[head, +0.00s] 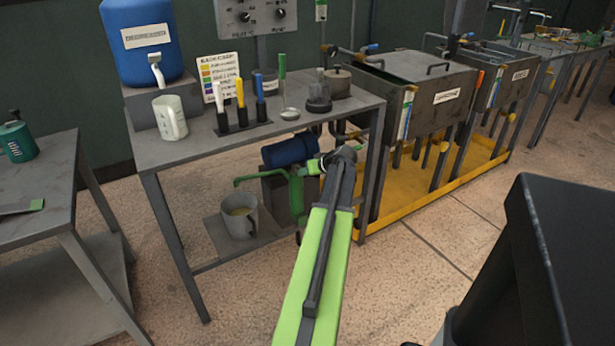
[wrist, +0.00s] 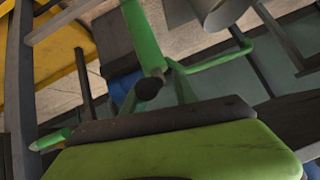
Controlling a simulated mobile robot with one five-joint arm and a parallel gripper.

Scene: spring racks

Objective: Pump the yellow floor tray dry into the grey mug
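The yellow floor tray (head: 425,193) lies on the floor under the tanks at right; part of it shows in the wrist view (wrist: 65,65). The grey mug (head: 247,224) stands upright on the low shelf, with a pale yellowish content. Its side shows at the top of the wrist view (wrist: 238,8). A green hand pump (head: 297,192) stands beside it, its spout (head: 252,179) reaching over the mug. My gripper (head: 340,158) is by the pump, which it and my arm partly hide. In the wrist view a green bar (wrist: 143,38) is just beyond it. Its fingers cannot be told apart.
The workbench (head: 180,150) above the pump holds a white jug (head: 170,118), coloured-handled tools and a blue drum (head: 140,45). Its legs flank the low shelf. Another metal table (head: 40,205) stands at left.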

